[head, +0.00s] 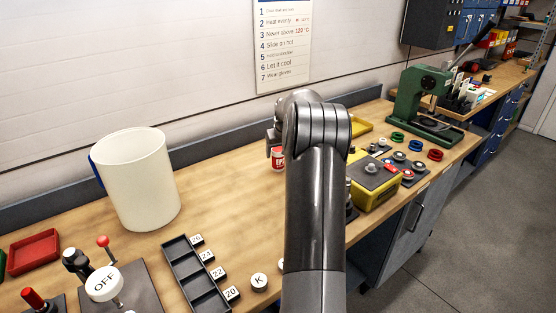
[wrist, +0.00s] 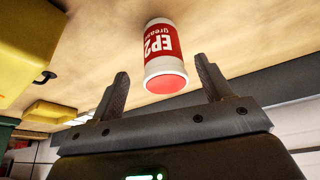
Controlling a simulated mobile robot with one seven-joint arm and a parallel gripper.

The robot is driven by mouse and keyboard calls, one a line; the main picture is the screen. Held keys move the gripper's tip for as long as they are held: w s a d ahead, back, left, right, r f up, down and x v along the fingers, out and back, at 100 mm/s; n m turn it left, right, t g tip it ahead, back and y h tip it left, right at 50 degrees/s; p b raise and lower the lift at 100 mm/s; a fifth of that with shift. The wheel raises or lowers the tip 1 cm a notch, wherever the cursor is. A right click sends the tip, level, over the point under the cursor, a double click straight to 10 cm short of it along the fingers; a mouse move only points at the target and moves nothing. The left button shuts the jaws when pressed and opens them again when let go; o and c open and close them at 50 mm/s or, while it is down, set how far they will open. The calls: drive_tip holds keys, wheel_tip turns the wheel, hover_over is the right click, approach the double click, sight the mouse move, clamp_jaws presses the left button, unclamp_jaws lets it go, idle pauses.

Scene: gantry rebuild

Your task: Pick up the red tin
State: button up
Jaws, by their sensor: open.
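The red tin (head: 279,161) stands on the wooden bench near the back wall, partly hidden by my arm in the head view. In the wrist view the tin (wrist: 161,48) is white and red with "EP2 grease" lettering and a red end facing my gripper. My gripper (wrist: 162,68) is open, with one finger on each side of the tin's near end and visible gaps to both. Neither finger appears to touch it. In the head view my gripper (head: 274,147) shows beside my arm, right above the tin.
A yellow box (head: 376,190) stands right of my arm, with a yellow tray (head: 361,126) behind it. A white bin (head: 137,180) stands to the left. A green press (head: 424,95) is farther right.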

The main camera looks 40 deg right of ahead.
drive_tip(key=x, duration=0.3)
drive_tip(key=shift+w+a+f, duration=0.15)
drive_tip(key=shift+w+f, duration=0.15)
drive_tip(key=shift+c, duration=0.3)
drive_tip(key=c, duration=1.1)
